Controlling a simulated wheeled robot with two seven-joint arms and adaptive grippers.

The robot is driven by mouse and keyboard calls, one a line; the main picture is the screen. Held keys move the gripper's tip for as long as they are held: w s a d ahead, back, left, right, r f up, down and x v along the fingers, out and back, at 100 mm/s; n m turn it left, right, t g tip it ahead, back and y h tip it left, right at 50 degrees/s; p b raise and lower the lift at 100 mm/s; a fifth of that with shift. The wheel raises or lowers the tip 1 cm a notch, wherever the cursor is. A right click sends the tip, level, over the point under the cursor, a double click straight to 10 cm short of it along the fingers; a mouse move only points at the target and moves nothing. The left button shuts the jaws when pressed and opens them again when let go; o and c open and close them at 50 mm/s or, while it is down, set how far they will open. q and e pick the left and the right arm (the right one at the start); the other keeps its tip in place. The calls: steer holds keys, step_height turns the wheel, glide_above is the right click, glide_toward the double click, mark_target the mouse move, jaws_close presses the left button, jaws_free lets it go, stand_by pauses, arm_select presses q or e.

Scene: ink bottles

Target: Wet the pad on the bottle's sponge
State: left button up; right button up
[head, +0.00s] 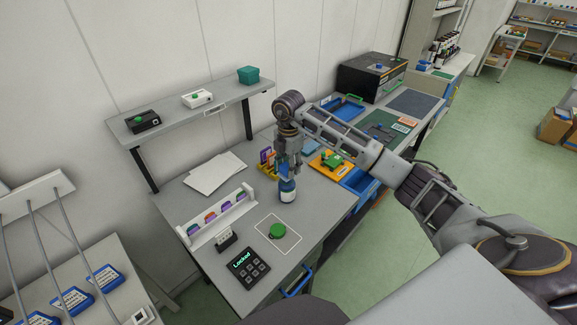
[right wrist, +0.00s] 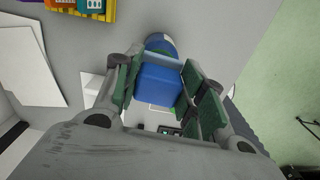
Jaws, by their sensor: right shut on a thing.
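The bottle (head: 288,191), white with a dark blue band, stands upright on the grey desk. My right gripper (head: 287,168) points down just above it. In the right wrist view the green-padded fingers (right wrist: 162,88) are shut on a blue block (right wrist: 160,84), which may be the pad's holder. A round blue and white top (right wrist: 162,43), probably the bottle's, shows just beyond the block. I cannot tell whether the block touches the bottle. The wet sponge surface and the pad's face are hidden. My left gripper is not in view.
A green round piece (head: 278,231) lies inside a white outlined square in front of the bottle. A keypad reading "Locked" (head: 248,265) and a white rack (head: 218,220) of coloured items stand left. An orange tray (head: 331,164) and blue bins are right. Papers (head: 214,173) lie behind.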

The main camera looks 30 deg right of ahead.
steer(key=shift+f, duration=0.1)
stand_by(0.3)
steer(key=shift+r+p, duration=2.4)
steer(key=shift+r, duration=1.15)
steer(key=shift+n, duration=0.5)
